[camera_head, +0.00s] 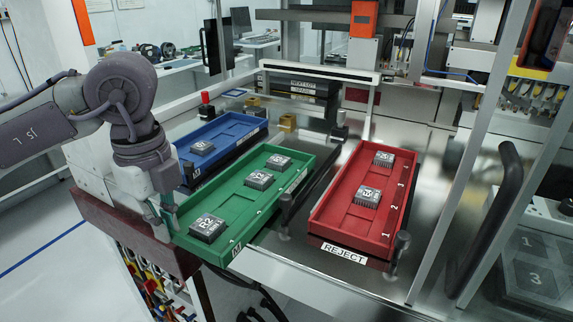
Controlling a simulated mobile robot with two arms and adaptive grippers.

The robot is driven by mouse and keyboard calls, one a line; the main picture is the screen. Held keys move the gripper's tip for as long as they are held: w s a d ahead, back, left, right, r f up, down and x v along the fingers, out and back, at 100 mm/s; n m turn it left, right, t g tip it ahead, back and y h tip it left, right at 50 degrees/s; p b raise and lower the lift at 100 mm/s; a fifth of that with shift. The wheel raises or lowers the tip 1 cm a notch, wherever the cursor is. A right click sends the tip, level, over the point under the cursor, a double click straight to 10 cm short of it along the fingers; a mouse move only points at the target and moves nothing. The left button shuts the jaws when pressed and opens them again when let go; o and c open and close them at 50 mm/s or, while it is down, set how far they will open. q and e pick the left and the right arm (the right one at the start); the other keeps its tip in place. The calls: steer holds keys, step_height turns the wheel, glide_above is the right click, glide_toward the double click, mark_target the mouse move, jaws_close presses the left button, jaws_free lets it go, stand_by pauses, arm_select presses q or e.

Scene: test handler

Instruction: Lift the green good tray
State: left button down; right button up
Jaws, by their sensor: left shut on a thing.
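The green tray (234,207) lies lengthwise in the middle of the head view, between a blue tray and a red tray. It holds three dark square chips, one near its front end (208,228) and two further back (260,180). Its front end reaches out toward the front edge of the machine. My left gripper (168,214) is at the tray's front left corner and is shut on its wall. The fingertips are partly hidden. I cannot tell whether the tray's underside is clear of the surface. My right gripper is not in view.
A blue tray (232,128) with one chip stands behind left. A red tray (345,222) marked REJECT, with two chips, stands to the right. Dark posts (401,243) stand by the red tray. A frame post and black door handle (490,220) bound the right side.

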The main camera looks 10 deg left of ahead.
arm_select(q)
steer(key=c, duration=1.2)
jaws_free()
steer(key=shift+c, duration=0.2)
